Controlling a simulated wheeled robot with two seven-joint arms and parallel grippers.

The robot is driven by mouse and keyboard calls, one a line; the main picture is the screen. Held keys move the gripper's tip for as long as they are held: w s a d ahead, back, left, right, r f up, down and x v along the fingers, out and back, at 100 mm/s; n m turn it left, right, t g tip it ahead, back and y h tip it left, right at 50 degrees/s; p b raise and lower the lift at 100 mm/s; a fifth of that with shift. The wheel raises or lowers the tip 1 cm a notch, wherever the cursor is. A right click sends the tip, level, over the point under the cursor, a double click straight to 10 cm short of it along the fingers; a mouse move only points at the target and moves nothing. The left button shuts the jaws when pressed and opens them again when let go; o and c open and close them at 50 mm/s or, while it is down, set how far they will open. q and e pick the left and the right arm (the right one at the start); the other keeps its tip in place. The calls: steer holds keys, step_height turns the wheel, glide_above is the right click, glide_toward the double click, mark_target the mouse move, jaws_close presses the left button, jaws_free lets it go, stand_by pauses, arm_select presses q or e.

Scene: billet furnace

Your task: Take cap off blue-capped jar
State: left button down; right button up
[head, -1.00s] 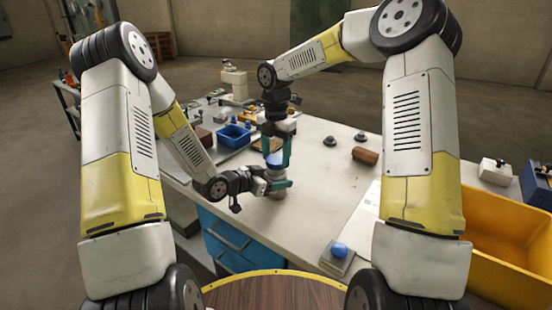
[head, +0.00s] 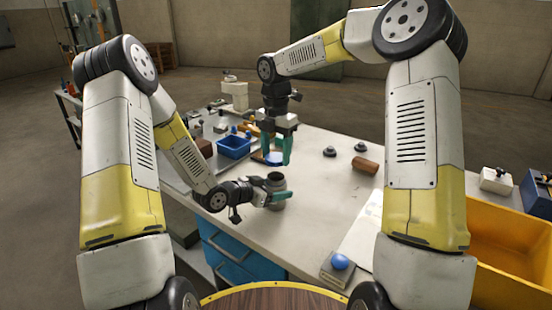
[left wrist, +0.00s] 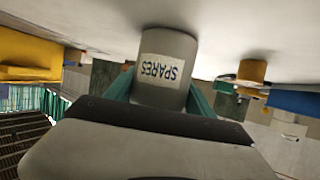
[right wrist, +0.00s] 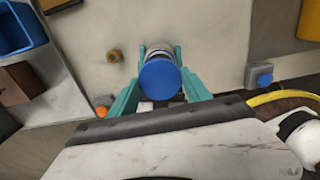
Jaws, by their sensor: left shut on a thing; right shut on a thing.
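The grey jar (head: 278,184) stands upright on the table, open at the top in the head view. My left gripper (head: 275,197) is shut around its body from the side. In the left wrist view the jar (left wrist: 168,60) shows a white SPARES label, upside down, between the teal fingers. The blue cap (head: 273,158) is off the jar, held in my right gripper (head: 277,158) above and slightly left of it. In the right wrist view the round cap (right wrist: 160,80) sits between the fingers, partly covering a grey shape behind it.
A blue bin (head: 234,147) stands left of the right gripper. A blue button on a grey box (head: 339,262) is at the front edge.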

arm_select(q)
steer(key=shift+c, duration=1.3)
jaws_free()
